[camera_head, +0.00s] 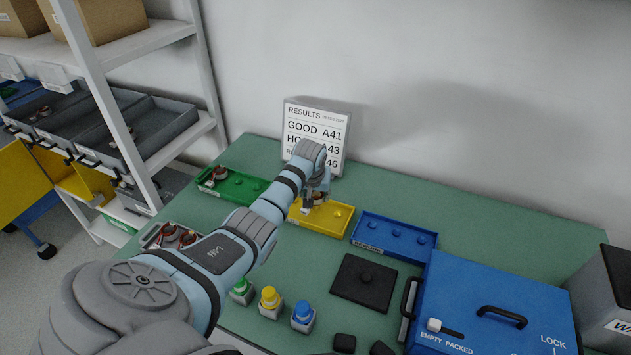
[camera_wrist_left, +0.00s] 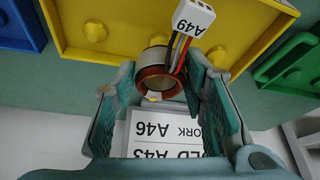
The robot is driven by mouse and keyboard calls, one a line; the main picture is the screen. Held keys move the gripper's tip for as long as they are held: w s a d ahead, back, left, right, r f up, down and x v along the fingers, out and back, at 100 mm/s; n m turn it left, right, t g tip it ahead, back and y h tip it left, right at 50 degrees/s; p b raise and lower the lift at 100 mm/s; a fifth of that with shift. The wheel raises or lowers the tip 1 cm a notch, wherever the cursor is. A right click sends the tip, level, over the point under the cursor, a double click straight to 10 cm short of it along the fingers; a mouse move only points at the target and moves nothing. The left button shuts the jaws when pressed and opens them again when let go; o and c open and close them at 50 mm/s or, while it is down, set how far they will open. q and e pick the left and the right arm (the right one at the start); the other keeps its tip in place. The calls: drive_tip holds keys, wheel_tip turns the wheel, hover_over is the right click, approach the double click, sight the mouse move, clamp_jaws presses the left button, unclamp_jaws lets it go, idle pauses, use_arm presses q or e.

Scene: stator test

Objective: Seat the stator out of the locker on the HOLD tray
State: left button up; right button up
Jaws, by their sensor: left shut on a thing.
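The stator (camera_wrist_left: 158,82) is a copper-wound ring with black, white and red leads and a white plug marked A49 (camera_wrist_left: 187,18). My left gripper (camera_head: 314,197) is shut on it, with one finger on each side in the left wrist view. The stator is over the yellow tray (camera_head: 331,228), close to its floor; I cannot tell whether it touches. Tray pegs show beside it (camera_wrist_left: 96,31). The yellow tray's label is not readable. The blue locker (camera_head: 480,290), marked LOCK, stands at the right with its lid down. My right gripper is not in view.
A green tray (camera_head: 243,190) holding a stator and an empty blue tray (camera_head: 394,235) flank the yellow one. A results board (camera_head: 316,130) stands behind. Coloured buttons (camera_head: 269,298) and a dark square pad (camera_head: 363,283) are in front. More stators lie at the left (camera_head: 178,237).

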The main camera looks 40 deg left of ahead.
use_arm(q)
drive_tip(key=shift+f+b, duration=0.45)
drive_tip(key=shift+f, duration=0.5)
drive_tip(key=shift+f, duration=0.2)
drive_tip(key=o, duration=1.1)
drive_tip(key=shift+s, duration=0.1)
wheel_tip(320, 180, up, 5)
drive_tip(key=p, duration=0.6)
drive_tip(key=shift+r, duration=0.1)
